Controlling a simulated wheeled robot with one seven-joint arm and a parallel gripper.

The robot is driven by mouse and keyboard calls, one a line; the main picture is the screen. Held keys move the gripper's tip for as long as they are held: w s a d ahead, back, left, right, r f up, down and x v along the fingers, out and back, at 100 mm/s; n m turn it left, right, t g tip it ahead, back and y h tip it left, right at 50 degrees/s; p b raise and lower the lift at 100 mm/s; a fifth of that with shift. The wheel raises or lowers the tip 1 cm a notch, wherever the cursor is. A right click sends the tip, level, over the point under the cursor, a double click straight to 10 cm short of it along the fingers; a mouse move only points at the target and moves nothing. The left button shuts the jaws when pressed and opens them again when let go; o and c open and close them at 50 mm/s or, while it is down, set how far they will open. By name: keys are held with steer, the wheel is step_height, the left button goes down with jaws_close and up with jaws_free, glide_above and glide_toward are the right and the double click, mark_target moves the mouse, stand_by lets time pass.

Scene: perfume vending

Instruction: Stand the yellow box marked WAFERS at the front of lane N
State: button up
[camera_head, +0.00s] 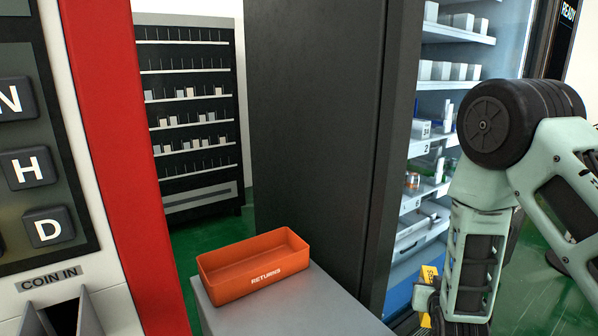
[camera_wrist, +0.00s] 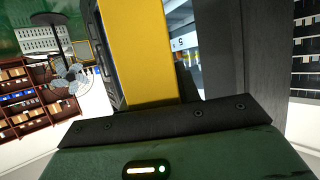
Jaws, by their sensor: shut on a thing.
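The yellow box (camera_head: 429,274) is upright and partly hidden in the head view, with part of a dark printed word showing on it. My gripper (camera_head: 427,297) is shut on this box, low at the right beside the open vending cabinet. In the wrist view the yellow box (camera_wrist: 138,50) rises from the dark edge of my gripper (camera_wrist: 160,128); no print shows on that face. The cabinet's shelves (camera_head: 432,144) carry white boxes, small bottles and number tags. I cannot make out a lane tag marked N.
An orange RETURNS bin (camera_head: 240,284) sits empty on a grey stand (camera_head: 330,312) left of the cabinet. A dark cabinet side panel (camera_head: 310,120) stands between. A keypad with an N key (camera_head: 12,98) is at far left. A rack (camera_head: 190,105) stands behind.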

steer(key=s+d+f+n+y, duration=0.1)
steer(key=s+f+n+y, duration=0.2)
steer(key=s, duration=0.4)
steer(key=shift+f+t, duration=0.3)
steer(key=shift+f, duration=0.05)
steer(key=shift+d, duration=0.1)
